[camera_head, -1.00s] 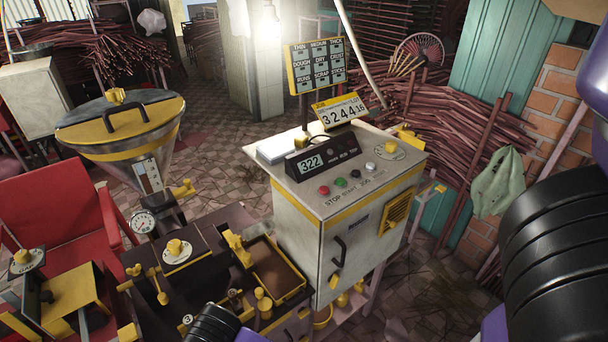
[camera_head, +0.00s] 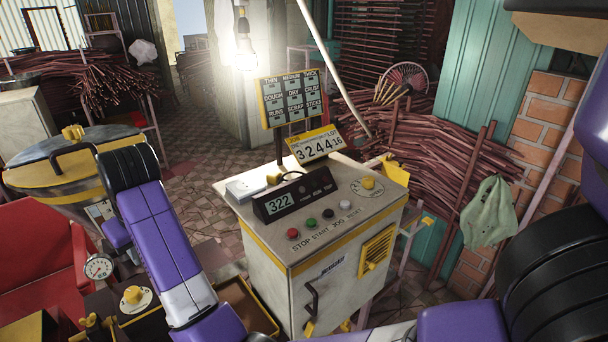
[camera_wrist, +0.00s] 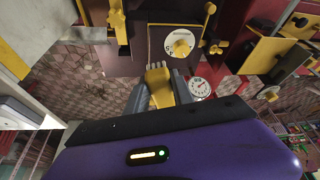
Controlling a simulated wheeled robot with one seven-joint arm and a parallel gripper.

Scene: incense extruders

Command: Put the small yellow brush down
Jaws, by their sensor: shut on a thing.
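The small yellow brush (camera_wrist: 160,88) shows in the wrist view, with its pale bristle end pointing up in the picture. My gripper (camera_wrist: 159,86) is shut on it, with a dark grey finger on each side. The brush appears clear of any surface, over the floor beside the dark machine. In the head view my purple arm crosses the left side, and neither the gripper nor the brush can be made out there.
The control cabinet (camera_head: 335,262) stands at centre, with buttons and displays on top. A yellow-rimmed tray (camera_head: 262,308) is partly hidden behind my arm. The dark machine has a knob (camera_wrist: 181,43) and dial gauge (camera_wrist: 200,88).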

